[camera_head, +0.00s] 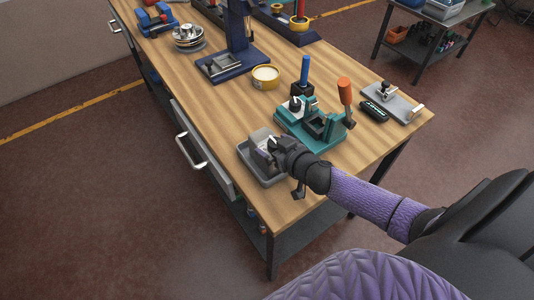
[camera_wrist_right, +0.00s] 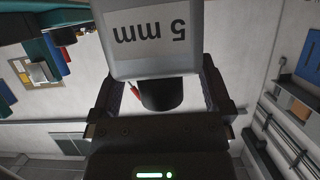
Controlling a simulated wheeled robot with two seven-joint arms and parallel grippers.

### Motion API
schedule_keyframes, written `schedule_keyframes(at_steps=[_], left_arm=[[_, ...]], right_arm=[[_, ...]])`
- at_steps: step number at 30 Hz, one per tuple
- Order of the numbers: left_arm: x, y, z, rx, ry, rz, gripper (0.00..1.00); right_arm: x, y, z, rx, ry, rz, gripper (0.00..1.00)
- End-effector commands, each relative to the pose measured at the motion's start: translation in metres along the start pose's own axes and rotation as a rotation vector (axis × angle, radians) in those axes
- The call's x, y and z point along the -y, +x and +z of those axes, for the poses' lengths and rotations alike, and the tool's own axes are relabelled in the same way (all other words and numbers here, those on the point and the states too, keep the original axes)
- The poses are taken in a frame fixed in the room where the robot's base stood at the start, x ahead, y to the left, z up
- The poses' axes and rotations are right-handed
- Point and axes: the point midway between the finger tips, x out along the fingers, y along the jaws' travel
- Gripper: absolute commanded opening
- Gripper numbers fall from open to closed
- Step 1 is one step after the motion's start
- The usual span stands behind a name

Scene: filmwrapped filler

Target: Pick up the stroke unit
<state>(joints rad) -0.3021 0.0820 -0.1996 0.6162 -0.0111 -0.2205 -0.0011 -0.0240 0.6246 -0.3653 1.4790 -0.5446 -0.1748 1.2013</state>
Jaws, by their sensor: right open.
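The light grey block marked "5 mm", which I take to be the stroke unit (camera_wrist_right: 172,40), shows large in the right wrist view with a black round part under it. In the head view it (camera_head: 257,139) is at the grey tray (camera_head: 268,178) near the table's front edge, partly hidden by my right gripper. My right gripper (camera_head: 273,146) is open, its fingers on either side of the black part and close to the block. I cannot tell whether they touch it. My left gripper is not in view.
A teal fixture (camera_head: 322,144) with an orange-handled lever (camera_head: 344,91) stands just behind the tray. The wooden table (camera_head: 205,110) is bare left of the tray.

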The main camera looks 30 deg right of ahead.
Motion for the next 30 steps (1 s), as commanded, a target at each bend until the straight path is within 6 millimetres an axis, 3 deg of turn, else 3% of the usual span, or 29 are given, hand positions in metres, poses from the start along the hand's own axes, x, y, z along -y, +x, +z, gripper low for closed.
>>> schedule_keyframes(at_steps=[3, 9, 23, 30], left_arm=[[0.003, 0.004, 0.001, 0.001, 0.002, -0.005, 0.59], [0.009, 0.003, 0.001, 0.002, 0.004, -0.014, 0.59], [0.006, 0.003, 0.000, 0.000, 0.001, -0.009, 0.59], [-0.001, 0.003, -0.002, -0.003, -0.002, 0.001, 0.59]], right_arm=[[0.000, 0.011, 0.001, 0.000, -0.001, 0.000, 1.00], [0.000, 0.011, 0.000, 0.001, 0.000, 0.000, 0.98], [0.000, 0.011, 0.000, 0.001, 0.000, 0.000, 0.00], [0.000, 0.011, -0.001, -0.001, 0.000, 0.000, 0.00]])
